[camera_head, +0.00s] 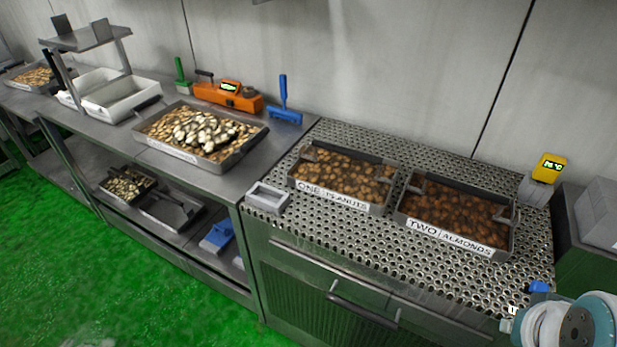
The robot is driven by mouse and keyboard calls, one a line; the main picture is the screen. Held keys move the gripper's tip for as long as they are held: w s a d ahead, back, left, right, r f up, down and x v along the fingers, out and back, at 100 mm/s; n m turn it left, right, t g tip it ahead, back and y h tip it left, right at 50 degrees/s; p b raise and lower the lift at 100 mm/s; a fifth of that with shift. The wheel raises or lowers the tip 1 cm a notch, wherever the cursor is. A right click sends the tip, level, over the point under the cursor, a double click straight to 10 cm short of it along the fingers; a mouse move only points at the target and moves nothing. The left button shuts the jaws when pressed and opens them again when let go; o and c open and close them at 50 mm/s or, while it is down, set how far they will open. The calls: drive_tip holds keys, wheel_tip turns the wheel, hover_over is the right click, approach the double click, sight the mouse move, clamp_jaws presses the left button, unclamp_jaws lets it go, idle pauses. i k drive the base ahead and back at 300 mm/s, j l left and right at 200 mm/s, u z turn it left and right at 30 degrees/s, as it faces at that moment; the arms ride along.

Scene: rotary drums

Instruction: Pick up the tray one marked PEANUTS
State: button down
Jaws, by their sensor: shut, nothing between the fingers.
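The tray marked ONE PEANUTS (331,194) is a grey metal tray full of light brown nuts. It sits flat on the perforated metal top, left of a second tray marked TWO ALMONDS (455,236), which holds darker nuts. A narrow gap separates the two trays. Both labels face the front. Part of my arm shows at the bottom right corner, well to the right of both trays. My gripper itself is not in view, and nothing touches the peanut tray.
A small metal box (267,197) stands at the perforated top's (330,231) left front edge. A yellow display unit (549,168) stands at the right back. The steel bench (226,181) on the left holds a nut tray (202,158), an orange tool (228,95) and a blue tool (284,112).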

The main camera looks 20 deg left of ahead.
sight(365, 183)
drive_tip(key=k+u, duration=0.1)
drive_tip(key=u, duration=0.75)
drive_tip(key=i+j+z, duration=0.2)
drive_tip(key=j, duration=0.25)
drive_tip(key=i+j+z, duration=0.2)
drive_tip(key=j, duration=0.3)
drive_tip(key=i+j+z, duration=0.2)
drive_tip(key=j, duration=0.3)
drive_tip(key=j+z, duration=0.2)
drive_tip(key=j, duration=0.3)
drive_tip(key=i+j+z, duration=0.2)
drive_tip(key=j, duration=0.35)
drive_tip(key=k+l, duration=0.05)
drive_tip(key=k, duration=0.05)
